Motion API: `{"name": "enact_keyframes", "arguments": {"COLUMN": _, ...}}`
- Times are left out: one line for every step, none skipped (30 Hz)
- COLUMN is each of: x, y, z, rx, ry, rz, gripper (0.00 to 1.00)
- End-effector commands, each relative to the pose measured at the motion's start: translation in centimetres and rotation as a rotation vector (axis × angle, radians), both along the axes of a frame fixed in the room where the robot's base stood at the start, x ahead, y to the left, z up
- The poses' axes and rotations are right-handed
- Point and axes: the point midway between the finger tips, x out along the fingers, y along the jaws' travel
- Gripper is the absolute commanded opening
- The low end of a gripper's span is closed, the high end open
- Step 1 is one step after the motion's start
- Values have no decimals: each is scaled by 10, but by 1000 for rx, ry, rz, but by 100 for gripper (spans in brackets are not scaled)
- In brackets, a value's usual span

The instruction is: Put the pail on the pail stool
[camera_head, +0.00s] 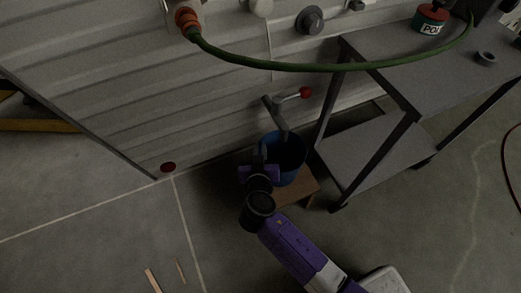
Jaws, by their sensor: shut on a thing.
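The blue pail (290,151) is near the middle of the head view, under a grey tap with a red-knobbed lever (290,99) on the corrugated wall. A low brown wooden stool (299,188) shows below and beside the pail. My gripper (262,162) is shut on the left side of the pail. The pail looks upright and over the stool; the frame does not show clearly whether its base touches the stool. My purple arm comes up from the lower right and hides part of the stool.
A grey metal table (405,86) with a lower shelf (370,150) stands close on the right. Open floor lies to the left, with thin wood strips (152,281).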

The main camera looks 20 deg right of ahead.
Motion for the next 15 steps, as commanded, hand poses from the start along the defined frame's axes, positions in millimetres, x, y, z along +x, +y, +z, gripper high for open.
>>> {"name": "enact_keyframes", "arguments": {"x": 0, "y": 0, "z": 1, "rx": 0, "ry": -1, "rz": 0, "gripper": 0}}
{"name": "enact_keyframes", "arguments": {"x": 0, "y": 0, "z": 1, "rx": 0, "ry": -1, "rz": 0, "gripper": 0}}
{"name": "enact_keyframes", "arguments": {"x": 0, "y": 0, "z": -1, "rx": 0, "ry": -1, "rz": 0, "gripper": 0}}
{"name": "enact_keyframes", "arguments": {"x": 0, "y": 0, "z": -2, "rx": 0, "ry": -1, "rz": 0, "gripper": 0}}
{"name": "enact_keyframes", "arguments": {"x": 0, "y": 0, "z": -3, "rx": 0, "ry": -1, "rz": 0, "gripper": 0}}
{"name": "enact_keyframes", "arguments": {"x": 0, "y": 0, "z": -2, "rx": 0, "ry": 0, "rz": 0, "gripper": 18}}
{"name": "enact_keyframes", "arguments": {"x": 0, "y": 0, "z": -2, "rx": 0, "ry": 1, "rz": 0, "gripper": 24}}
{"name": "enact_keyframes", "arguments": {"x": 0, "y": 0, "z": -2, "rx": 0, "ry": 1, "rz": 0, "gripper": 30}}
{"name": "enact_keyframes", "arguments": {"x": 0, "y": 0, "z": -2, "rx": 0, "ry": 1, "rz": -1, "gripper": 33}}
{"name": "enact_keyframes", "arguments": {"x": 0, "y": 0, "z": -2, "rx": 0, "ry": 1, "rz": -1, "gripper": 33}}
{"name": "enact_keyframes", "arguments": {"x": 0, "y": 0, "z": -2, "rx": 0, "ry": 1, "rz": -1, "gripper": 33}}
{"name": "enact_keyframes", "arguments": {"x": 0, "y": 0, "z": -2, "rx": 0, "ry": 1, "rz": -1, "gripper": 33}}
{"name": "enact_keyframes", "arguments": {"x": 0, "y": 0, "z": -2, "rx": 0, "ry": 1, "rz": -1, "gripper": 33}}
{"name": "enact_keyframes", "arguments": {"x": 0, "y": 0, "z": -2, "rx": 0, "ry": 1, "rz": -1, "gripper": 33}}
{"name": "enact_keyframes", "arguments": {"x": 0, "y": 0, "z": -2, "rx": 0, "ry": 1, "rz": -1, "gripper": 33}}
